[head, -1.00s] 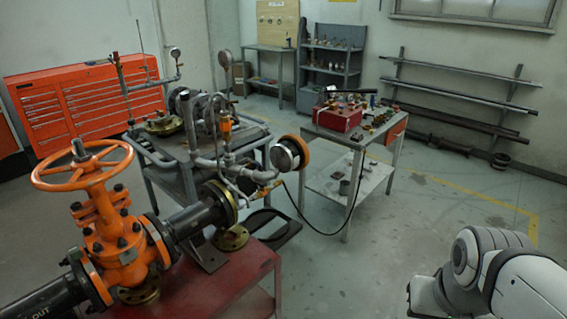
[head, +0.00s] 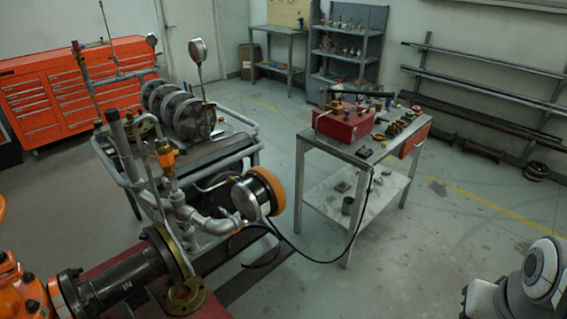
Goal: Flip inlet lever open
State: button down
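The black inlet pipe (head: 110,284), marked "IN", runs from the orange gate valve (head: 22,290) at the lower left to a brass flange (head: 172,252). The gate valve is mostly cut off by the left edge. Grey pipework (head: 190,222) rises beyond the flange, with a small orange fitting (head: 167,160) on an upright pipe. My gripper is out of view; only a grey-white part of my arm shows at the lower right.
A cart (head: 240,150) carrying grey discs stands behind the pipework. A bench with a red box (head: 345,123) and small parts stands right of centre. A black hose (head: 325,258) links the pipework and bench. Open floor lies at the right, before a pipe rack (head: 480,95).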

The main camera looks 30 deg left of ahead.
aim_at(221, 210)
jog(key=u, duration=0.45)
jog(key=i, duration=1.15)
jog(key=u, duration=0.8)
jog(key=k, duration=0.8)
jog(key=u, duration=0.2)
jog(key=i, duration=0.9)
jog(key=z, duration=0.1)
